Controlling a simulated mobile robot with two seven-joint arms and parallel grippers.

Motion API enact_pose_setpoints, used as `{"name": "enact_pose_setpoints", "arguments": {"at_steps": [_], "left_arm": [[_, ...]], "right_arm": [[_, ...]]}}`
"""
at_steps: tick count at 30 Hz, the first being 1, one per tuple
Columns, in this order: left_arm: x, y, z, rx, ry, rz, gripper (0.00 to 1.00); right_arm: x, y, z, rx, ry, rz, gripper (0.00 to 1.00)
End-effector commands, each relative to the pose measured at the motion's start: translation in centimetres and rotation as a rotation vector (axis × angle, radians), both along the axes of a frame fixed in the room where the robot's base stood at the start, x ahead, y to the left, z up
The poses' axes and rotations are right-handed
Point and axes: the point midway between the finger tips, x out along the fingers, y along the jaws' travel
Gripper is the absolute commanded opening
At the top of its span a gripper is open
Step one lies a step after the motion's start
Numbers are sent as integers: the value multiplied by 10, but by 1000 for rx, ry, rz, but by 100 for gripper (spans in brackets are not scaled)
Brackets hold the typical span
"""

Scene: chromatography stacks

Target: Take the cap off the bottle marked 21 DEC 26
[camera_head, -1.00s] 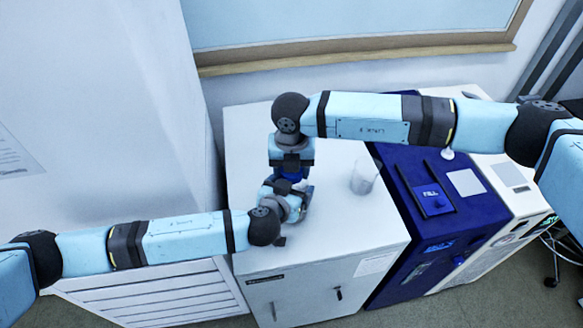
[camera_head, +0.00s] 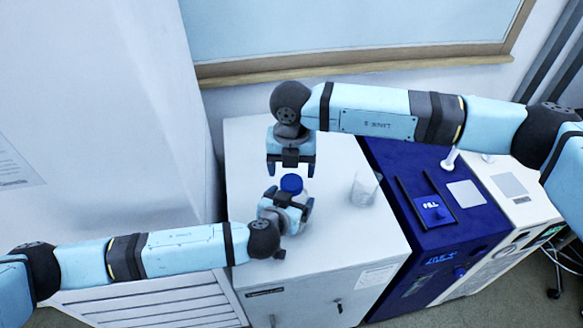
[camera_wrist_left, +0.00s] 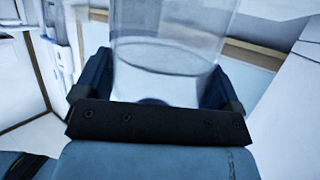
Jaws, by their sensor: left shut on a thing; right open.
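A clear bottle (camera_wrist_left: 172,45) stands between the two fingers of my left gripper (camera_head: 289,201), which is shut on its body above the white cabinet top. The bottle's blue cap (camera_head: 291,184) shows at its top in the head view. Whether the cap is loose on the neck cannot be told. No date marking on the bottle can be read. My right gripper (camera_head: 290,168) is open and empty, pointing down just above and behind the cap, apart from it.
A clear empty-looking beaker (camera_head: 364,188) stands to the right on the white cabinet (camera_head: 345,235). A dark blue machine (camera_head: 470,225) adjoins the cabinet on the right. The cabinet top's front right is clear. A wall and window ledge (camera_head: 360,65) lie behind.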

Motion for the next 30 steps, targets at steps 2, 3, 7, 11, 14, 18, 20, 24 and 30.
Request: {"name": "enact_pose_setpoints", "arguments": {"at_steps": [2, 3, 7, 11, 14, 18, 20, 24, 30], "left_arm": [[0, 0, 0, 0, 0, -1, 23], [0, 0, 0, 0, 0, -1, 23], [0, 0, 0, 0, 0, -1, 23], [0, 0, 0, 0, 0, -1, 23], [0, 0, 0, 0, 0, -1, 23], [0, 0, 0, 0, 0, -1, 23], [0, 0, 0, 0, 0, -1, 23], [0, 0, 0, 0, 0, -1, 23], [0, 0, 0, 0, 0, -1, 23]], "right_arm": [[0, 1, 6, 1, 1, -89, 74], [0, 1, 9, 2, 1, -148, 74], [-1, 1, 20, 1, 1, -340, 74], [-1, 0, 28, 0, 1, -475, 74], [-1, 0, 27, -1, 1, -525, 74], [-1, 0, 11, -2, 2, -536, 74], [-1, 0, 2, -3, 2, -535, 74], [-1, 0, -21, -3, 2, -535, 74], [0, 0, -42, -1, 1, -533, 74]]}}
